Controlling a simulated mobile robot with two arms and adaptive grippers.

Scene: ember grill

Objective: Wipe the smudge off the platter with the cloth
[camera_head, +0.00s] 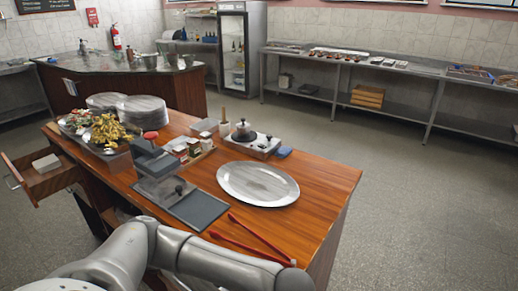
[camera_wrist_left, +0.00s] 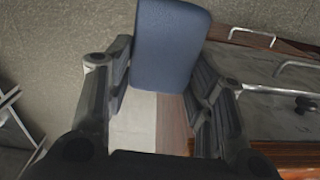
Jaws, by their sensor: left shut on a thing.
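The silver oval platter (camera_head: 258,184) lies on the wooden counter, right of the middle. Grey streaks show across it; I cannot tell smudge from reflection. In the left wrist view my left gripper (camera_wrist_left: 160,95) is shut on a flat blue piece with rounded corners, which looks like the folded cloth (camera_wrist_left: 170,45). It sticks out beyond the fingers, and the floor and cabinet handles show around it. In the head view a grey arm of mine crosses the bottom, with no gripper visible. My right gripper is not in view.
Red tongs (camera_head: 255,245) lie in front of the platter. A dark tray (camera_head: 197,208) is at its left, and a small blue item (camera_head: 284,152) lies behind it. A drawer (camera_head: 40,180) stands open at the counter's left. The floor right of the counter is clear.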

